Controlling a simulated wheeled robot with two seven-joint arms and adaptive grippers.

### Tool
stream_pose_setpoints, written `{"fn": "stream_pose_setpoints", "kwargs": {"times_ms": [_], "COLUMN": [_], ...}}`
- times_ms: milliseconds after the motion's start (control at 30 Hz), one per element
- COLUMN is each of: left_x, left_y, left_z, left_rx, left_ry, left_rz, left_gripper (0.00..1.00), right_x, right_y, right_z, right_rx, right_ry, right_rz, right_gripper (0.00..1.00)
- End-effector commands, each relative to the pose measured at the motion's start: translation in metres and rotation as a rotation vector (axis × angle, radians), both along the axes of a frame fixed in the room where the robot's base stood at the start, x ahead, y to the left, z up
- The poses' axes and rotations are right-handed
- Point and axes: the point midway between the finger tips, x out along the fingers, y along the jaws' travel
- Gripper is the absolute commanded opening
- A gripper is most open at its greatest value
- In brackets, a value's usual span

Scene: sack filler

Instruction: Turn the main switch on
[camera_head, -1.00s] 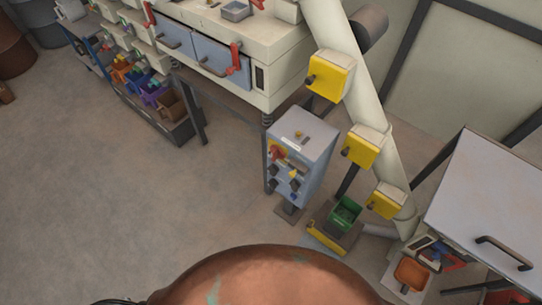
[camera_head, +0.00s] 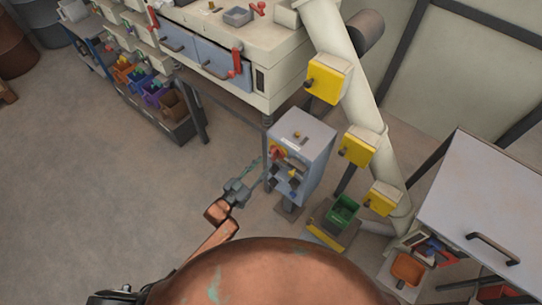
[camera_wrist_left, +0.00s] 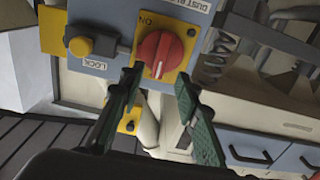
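The main switch is a red rotary knob (camera_head: 278,152) on a yellow plate, on the front of a grey control box (camera_head: 308,140). In the left wrist view the red knob (camera_wrist_left: 160,53) has its raised grip roughly up and down in the picture. The "ON" mark on its plate appears upside down. My left gripper (camera_head: 255,168) is just left of the box front, close to the knob. In the left wrist view its two green fingers (camera_wrist_left: 157,82) are open, with tips on either side of the knob's lower end. I cannot tell if they touch it. My right gripper is out of view.
A yellow lock part (camera_wrist_left: 80,46) sits beside the knob. Other dark knobs are lower on the box front. Floor to the left is clear.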

Motion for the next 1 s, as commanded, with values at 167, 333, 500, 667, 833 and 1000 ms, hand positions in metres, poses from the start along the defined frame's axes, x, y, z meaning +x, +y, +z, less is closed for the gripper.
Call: {"fn": "stream_pose_setpoints", "kwargs": {"times_ms": [167, 333, 500, 667, 833, 1000], "left_x": [0.025, 0.042, 0.050, 0.051, 0.051, 0.051], "left_y": [-0.018, -0.031, -0.036, -0.037, -0.037, -0.036], "left_z": [0.000, -0.001, -0.001, -0.001, -0.001, -0.001], "left_rx": [-0.002, 0.000, 0.001, 0.002, 0.001, 0.001], "left_ry": [-0.001, 0.001, 0.002, 0.002, 0.002, 0.002], "left_rz": [0.000, 0.001, 0.001, 0.001, 0.002, 0.002], "left_gripper": [0.30, 0.30, 0.30, 0.30, 0.26, 0.14], "right_x": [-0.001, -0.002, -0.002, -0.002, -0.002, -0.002], "right_y": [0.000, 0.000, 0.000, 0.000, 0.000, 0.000], "right_z": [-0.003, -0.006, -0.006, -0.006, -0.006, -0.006], "right_rx": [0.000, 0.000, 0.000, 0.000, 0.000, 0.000], "right_ry": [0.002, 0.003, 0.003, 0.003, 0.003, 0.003], "right_rz": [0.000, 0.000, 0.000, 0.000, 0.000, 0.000], "right_gripper": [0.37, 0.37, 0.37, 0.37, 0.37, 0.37]}}
